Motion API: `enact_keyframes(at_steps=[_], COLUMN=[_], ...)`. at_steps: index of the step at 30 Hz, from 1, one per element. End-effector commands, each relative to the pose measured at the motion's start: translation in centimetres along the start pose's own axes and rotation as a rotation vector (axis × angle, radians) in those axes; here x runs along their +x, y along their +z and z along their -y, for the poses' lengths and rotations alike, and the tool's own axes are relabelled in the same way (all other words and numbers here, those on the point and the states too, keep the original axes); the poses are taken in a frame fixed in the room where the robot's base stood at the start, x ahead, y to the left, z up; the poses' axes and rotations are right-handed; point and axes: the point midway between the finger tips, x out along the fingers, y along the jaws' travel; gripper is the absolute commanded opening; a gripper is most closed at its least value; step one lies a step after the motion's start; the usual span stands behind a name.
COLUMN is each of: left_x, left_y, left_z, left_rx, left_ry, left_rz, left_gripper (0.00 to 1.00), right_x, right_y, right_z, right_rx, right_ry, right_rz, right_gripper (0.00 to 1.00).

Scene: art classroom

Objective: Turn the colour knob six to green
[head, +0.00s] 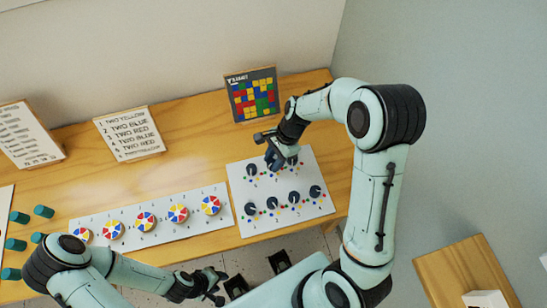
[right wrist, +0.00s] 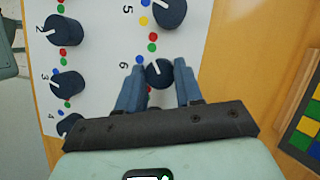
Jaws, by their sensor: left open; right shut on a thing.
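The white knob panel (head: 240,188) lies on the wooden table, with two rows of dark knobs and coloured dots. Knob six (right wrist: 158,73) is in the right wrist view beside its printed 6. Its white pointer line slants up and left there, on the side of a blue dot (right wrist: 141,58); I cannot tell exactly which dot it meets. My right gripper (right wrist: 159,80) is shut on knob six, one finger on each side. In the head view my right gripper (head: 275,160) largely hides this knob. My left gripper (head: 220,287) is open and empty near the table's front edge.
Knob five (head: 252,169) is left of knob six; the front-row knobs (head: 294,197) stand nearer. A colour-wheel board (head: 160,228) lies left of the panel. A colour-grid board (head: 252,95) and an instruction card (head: 130,134) stand behind. Green cylinders (head: 43,211) are far left.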

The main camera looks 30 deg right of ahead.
Motion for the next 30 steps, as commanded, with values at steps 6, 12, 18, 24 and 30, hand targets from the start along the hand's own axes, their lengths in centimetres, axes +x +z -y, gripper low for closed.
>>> enact_keyframes(at_steps=[6,12,18,24,30], left_x=[-0.18,-0.2,-0.19,-0.19,-0.19], left_y=[-0.05,-0.06,-0.06,-0.06,-0.06], left_z=[-0.08,-0.09,-0.09,-0.09,-0.09], left_rx=[0.0,0.0,0.0,0.0,0.0], left_ry=[0.0,0.0,0.0,0.0,0.0], left_rz=[-0.001,-0.001,-0.001,-0.001,-0.001], left_gripper=[0.43,0.43,0.43,0.43,0.43], right_x=[-0.12,-0.09,-0.08,-0.07,-0.03], right_y=[-0.1,-0.11,-0.11,-0.1,-0.05], right_z=[0.05,0.02,0.02,0.01,-0.01], right_rx=[0.05,0.063,0.063,0.062,0.061], right_ry=[-0.024,-0.029,-0.029,-0.028,-0.026], right_rz=[-0.003,-0.002,-0.002,-0.002,-0.001], right_gripper=[0.05,0.05,0.05,0.61,0.61])
